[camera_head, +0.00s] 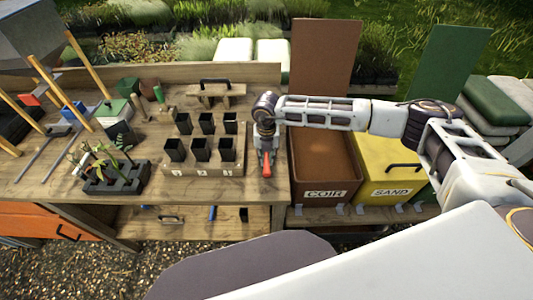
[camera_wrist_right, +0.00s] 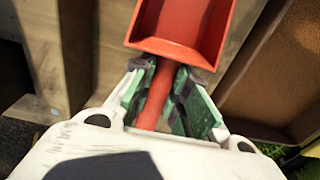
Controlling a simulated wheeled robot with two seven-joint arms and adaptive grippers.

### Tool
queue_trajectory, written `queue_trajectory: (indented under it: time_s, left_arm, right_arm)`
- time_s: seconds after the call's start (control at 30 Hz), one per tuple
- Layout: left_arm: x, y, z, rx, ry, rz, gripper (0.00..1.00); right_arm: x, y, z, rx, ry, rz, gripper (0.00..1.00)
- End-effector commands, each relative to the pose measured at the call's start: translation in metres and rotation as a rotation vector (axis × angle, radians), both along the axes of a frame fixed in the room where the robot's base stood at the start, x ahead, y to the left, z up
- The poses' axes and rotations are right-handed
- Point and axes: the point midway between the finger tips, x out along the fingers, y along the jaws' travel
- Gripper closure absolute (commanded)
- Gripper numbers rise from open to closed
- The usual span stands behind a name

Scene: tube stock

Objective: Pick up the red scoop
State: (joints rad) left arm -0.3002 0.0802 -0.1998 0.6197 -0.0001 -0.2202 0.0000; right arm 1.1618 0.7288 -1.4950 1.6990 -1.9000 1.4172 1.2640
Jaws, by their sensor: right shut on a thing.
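The red scoop (camera_head: 266,163) is at the right end of the wooden bench, under my right gripper (camera_head: 266,140). In the right wrist view the scoop (camera_wrist_right: 182,35) shows its open pan at the top, with the handle running down between the fingers. My right gripper (camera_wrist_right: 168,95) is shut around the handle, with greenish pads on both sides of it. I cannot tell whether the scoop touches the bench top. My left gripper is not in view.
A tray of black pots (camera_head: 203,169) stands just left of the scoop. The brown COIR bin (camera_head: 325,192) and yellow SAND bin (camera_head: 391,192) are to the right, beyond the bench edge. A black seedling tray (camera_head: 112,178) is further left.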

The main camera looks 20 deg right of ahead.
Motion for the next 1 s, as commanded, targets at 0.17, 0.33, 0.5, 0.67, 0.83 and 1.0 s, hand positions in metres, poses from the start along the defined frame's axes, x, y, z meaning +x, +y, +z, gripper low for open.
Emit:
queue_trajectory:
  time_s: [0.17,0.33,0.5,0.67,0.83,1.0]
  left_arm:
    - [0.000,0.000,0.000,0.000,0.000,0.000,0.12]
    - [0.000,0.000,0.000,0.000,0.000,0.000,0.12]
    - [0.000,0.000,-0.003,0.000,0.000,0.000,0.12]
    - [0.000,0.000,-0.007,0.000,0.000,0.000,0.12]
    - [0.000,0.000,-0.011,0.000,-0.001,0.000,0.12]
    - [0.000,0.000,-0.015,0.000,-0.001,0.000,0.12]
  right_arm:
    - [0.000,0.000,0.000,0.001,-0.001,0.000,1.00]
    - [0.001,0.000,0.003,0.001,-0.001,0.000,1.00]
    - [0.001,0.001,0.014,0.002,-0.004,0.001,1.00]
    - [0.001,0.000,0.033,0.002,-0.003,0.000,1.00]
    - [0.001,0.000,0.058,0.001,-0.003,0.000,1.00]
    - [0.001,0.000,0.082,0.000,-0.003,0.000,1.00]
